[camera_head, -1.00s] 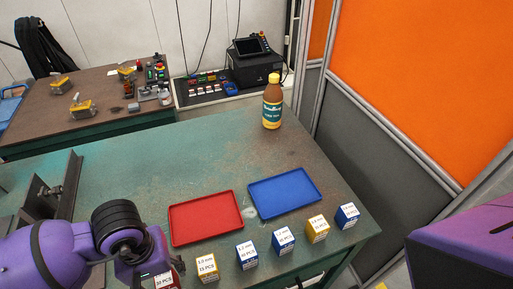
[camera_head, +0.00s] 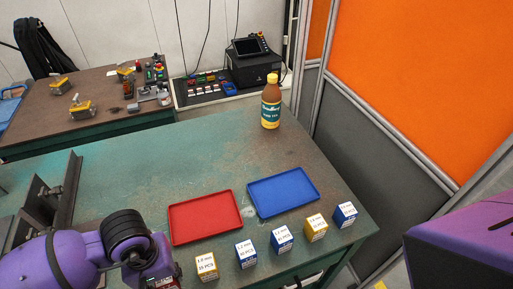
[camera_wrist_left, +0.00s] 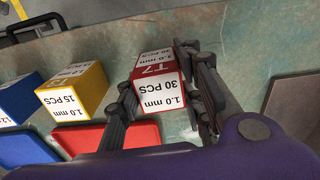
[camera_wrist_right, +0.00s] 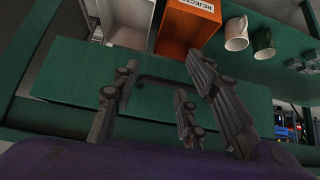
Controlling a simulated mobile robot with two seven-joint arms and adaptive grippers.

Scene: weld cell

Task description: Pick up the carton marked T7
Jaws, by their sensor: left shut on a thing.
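The carton marked T7 (camera_wrist_left: 158,88) is red with a white label reading 1.0 mm, 30 PCS in the left wrist view. My left gripper (camera_wrist_left: 164,100) is shut on it, one finger on each side. In the head view my left gripper (camera_head: 158,280) is at the bottom edge, left of the carton row, and mostly hides the carton. Whether the carton touches the table cannot be told. My right gripper (camera_wrist_right: 160,95) is open and empty in the right wrist view, over a green surface.
A yellow carton (camera_head: 206,267) stands beside my left gripper, with several blue and yellow cartons to its right. A red tray (camera_head: 205,218) and a blue tray (camera_head: 284,193) lie behind them. A brown bottle (camera_head: 271,103) stands farther back. A steel fixture (camera_head: 62,200) is at left.

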